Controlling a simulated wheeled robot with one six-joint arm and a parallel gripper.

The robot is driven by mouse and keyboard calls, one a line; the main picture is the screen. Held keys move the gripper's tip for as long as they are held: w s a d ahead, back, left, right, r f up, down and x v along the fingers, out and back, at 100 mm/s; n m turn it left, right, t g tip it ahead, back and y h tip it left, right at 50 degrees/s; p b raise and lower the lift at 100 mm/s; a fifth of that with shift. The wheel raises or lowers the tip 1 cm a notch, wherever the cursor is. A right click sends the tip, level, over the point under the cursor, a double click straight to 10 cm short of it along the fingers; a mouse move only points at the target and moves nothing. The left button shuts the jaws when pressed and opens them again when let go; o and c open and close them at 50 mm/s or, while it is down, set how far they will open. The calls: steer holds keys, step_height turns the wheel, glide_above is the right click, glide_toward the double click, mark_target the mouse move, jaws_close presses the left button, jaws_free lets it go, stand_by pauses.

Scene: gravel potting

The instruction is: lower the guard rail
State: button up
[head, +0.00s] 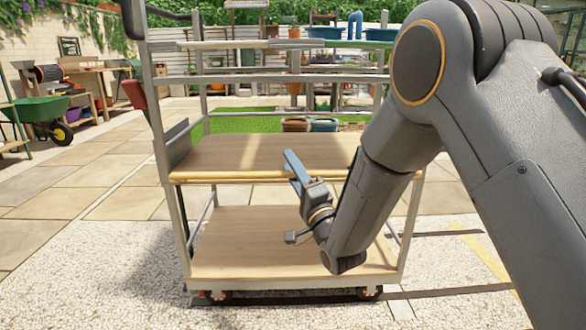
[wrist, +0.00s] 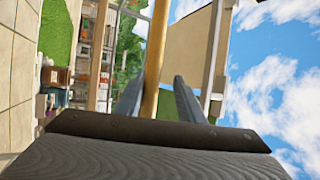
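A trolley with grey posts stands in front of me in the head view. A round wooden bar (head: 225,179), which looks like the guard rail, runs along the front edge of its upper wooden shelf (head: 230,150). My gripper (head: 293,165) is in front of this edge, with a blue-grey finger showing against the shelf. In the wrist view, a wooden bar (wrist: 156,55) appears between the two spread fingers of my gripper (wrist: 158,98). I see space beside the bar, and no clear contact. My arm hides the right part of the bar in the head view.
The trolley's lower shelf (head: 240,240) is bare, and grey rails (head: 265,79) cross its back. A green wheelbarrow (head: 42,112) stands at the far left. Pots (head: 296,125) stand behind the trolley. Paving to the left is open.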

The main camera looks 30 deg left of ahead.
steer(key=shift+w+d, duration=0.3)
steer(key=shift+d, duration=0.05)
steer(key=shift+s+d+f, duration=0.3)
steer(key=shift+d+f, duration=0.2)
steer(key=shift+f, duration=0.3)
steer(key=s+d+f+b, duration=0.1)
steer(key=s+d+f, duration=0.1)
steer(key=d+f, duration=0.2)
steer(key=shift+d+f+b, duration=0.2)
steer(key=shift+f+b, duration=0.2)
steer(key=shift+f, duration=0.15)
steer(key=shift+s, duration=0.1)
steer(key=p+v, duration=0.2)
steer(key=v, duration=0.5)
steer(key=shift+s+d+f+p, duration=0.2)
steer(key=shift+d+f+p, duration=0.05)
steer(key=shift+p, duration=0.1)
steer(key=shift+r, duration=0.1)
